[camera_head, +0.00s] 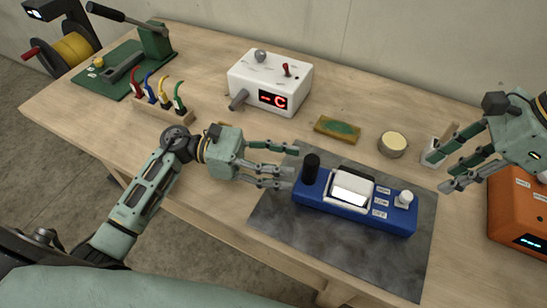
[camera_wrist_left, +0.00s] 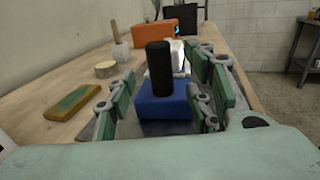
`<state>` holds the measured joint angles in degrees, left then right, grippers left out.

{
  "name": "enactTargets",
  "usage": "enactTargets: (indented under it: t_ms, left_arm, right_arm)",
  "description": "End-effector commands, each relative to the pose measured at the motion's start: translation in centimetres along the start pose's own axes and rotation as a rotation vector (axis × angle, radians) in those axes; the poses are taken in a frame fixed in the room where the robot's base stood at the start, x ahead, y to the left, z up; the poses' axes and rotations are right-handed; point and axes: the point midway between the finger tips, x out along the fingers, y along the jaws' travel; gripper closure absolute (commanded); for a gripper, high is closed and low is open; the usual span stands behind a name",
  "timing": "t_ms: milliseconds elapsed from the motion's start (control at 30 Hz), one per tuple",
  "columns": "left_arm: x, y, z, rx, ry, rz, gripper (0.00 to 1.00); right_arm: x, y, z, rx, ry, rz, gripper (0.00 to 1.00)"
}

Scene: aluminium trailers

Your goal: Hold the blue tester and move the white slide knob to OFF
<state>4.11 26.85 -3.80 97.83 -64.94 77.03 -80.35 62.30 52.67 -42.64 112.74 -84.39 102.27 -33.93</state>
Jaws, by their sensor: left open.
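The blue tester (camera_head: 340,209) lies on a dark grey mat (camera_head: 270,222), with a black upright post (camera_head: 311,168) at its left end and a lit white window in the middle. Its white slide knob (camera_head: 404,199) stands at the right end, beside the HIGH, LOW and OFF labels, on the HIGH-LOW side, away from OFF. My left gripper (camera_head: 291,166) is open at the post end. In the left wrist view the tester (camera_wrist_left: 165,110) shows between the spread fingers, with no clear contact. My right gripper (camera_head: 440,172) is open and empty, right of and above the knob.
Behind the tester lie a green-topped sponge-like block (camera_head: 337,128) and a round tin (camera_head: 392,144). A white block with a wooden handle (camera_head: 436,150) is near my right fingers. An orange box (camera_head: 520,215) stands right, a white meter box (camera_head: 270,80) at the back.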

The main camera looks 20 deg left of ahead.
Motion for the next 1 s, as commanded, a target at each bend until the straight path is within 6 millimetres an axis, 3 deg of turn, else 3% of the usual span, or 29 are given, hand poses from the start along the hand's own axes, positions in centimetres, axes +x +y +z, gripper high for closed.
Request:
enactTargets:
  t_ms: [300, 733, 1000]
  left_arm:
    - [4.6, 0.0, 0.1, -0.001, -0.004, 0.001, 0.52]
    - [5.6, 0.1, 0.1, -0.003, -0.002, 0.002, 0.52]
    - [5.6, 0.1, 0.1, -0.003, -0.002, 0.002, 0.76]
  right_arm:
    - [0.0, 0.0, 0.0, 0.0, 0.0, 0.0, 0.69]
    - [0.0, 0.0, 0.0, 0.0, 0.0, 0.0, 0.69]
    - [0.0, 0.0, 0.0, 0.0, 0.0, 0.0, 0.69]
